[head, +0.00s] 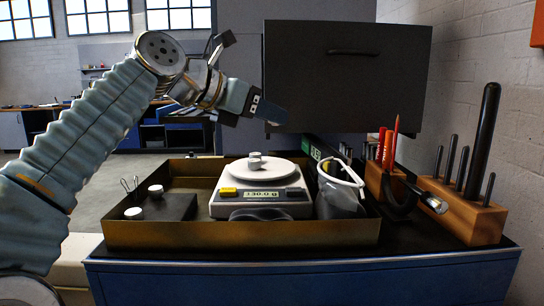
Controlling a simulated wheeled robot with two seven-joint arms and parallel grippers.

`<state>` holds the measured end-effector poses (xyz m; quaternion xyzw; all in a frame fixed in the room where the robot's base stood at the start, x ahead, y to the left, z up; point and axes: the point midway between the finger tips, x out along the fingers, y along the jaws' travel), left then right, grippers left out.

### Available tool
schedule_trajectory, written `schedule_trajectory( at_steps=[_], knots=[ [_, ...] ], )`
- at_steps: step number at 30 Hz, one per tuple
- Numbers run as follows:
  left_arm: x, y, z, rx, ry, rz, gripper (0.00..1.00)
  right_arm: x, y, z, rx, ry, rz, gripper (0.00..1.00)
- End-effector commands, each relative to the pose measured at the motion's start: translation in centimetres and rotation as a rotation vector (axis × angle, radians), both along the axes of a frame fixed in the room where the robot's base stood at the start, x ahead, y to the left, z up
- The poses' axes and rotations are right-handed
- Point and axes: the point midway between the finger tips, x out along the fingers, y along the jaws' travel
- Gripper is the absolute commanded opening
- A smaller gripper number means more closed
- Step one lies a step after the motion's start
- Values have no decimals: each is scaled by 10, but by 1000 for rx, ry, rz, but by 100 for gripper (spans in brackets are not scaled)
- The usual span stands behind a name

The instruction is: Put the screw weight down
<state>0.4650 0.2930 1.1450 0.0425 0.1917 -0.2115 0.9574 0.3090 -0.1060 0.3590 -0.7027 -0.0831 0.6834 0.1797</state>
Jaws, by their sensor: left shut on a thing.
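My left gripper (262,108) is raised above and behind the tray, in front of the dark panel. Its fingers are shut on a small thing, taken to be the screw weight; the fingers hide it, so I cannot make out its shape. Small silver weights (255,162) stand on the round white pan (276,172) of the balance (260,203), whose display shows about 130.0. The gripper is above the pan and clear of it. Two white-topped pieces (155,190) are at a dark block (172,208) on the left. My right gripper is not in view.
A shallow brass-coloured tray (240,235) holds the balance, the block and a grey cup-like container (337,196). A wooden rack (462,212) with dark rods stands at the right, near red tools (387,148). The dark panel (345,78) with a handle rises behind.

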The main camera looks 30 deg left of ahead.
Motion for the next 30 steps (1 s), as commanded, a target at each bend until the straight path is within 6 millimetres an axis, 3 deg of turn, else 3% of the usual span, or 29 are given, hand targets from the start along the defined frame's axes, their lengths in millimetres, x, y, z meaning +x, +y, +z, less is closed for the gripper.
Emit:
schedule_trajectory(
  at_steps=[3, 9, 14, 21, 30],
  knots=[
    [27, 15, -20, 0, 5, 2, 0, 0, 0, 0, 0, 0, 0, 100],
    [50, 28, -52, -1, 2, 2, 0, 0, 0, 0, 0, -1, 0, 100],
    [58, 31, -63, -1, -1, 0, 0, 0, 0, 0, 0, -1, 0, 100],
    [62, 34, -96, 0, 0, 1, 0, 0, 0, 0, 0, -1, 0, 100],
    [62, 34, -99, 0, -2, 0, 0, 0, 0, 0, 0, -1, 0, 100]
  ],
)
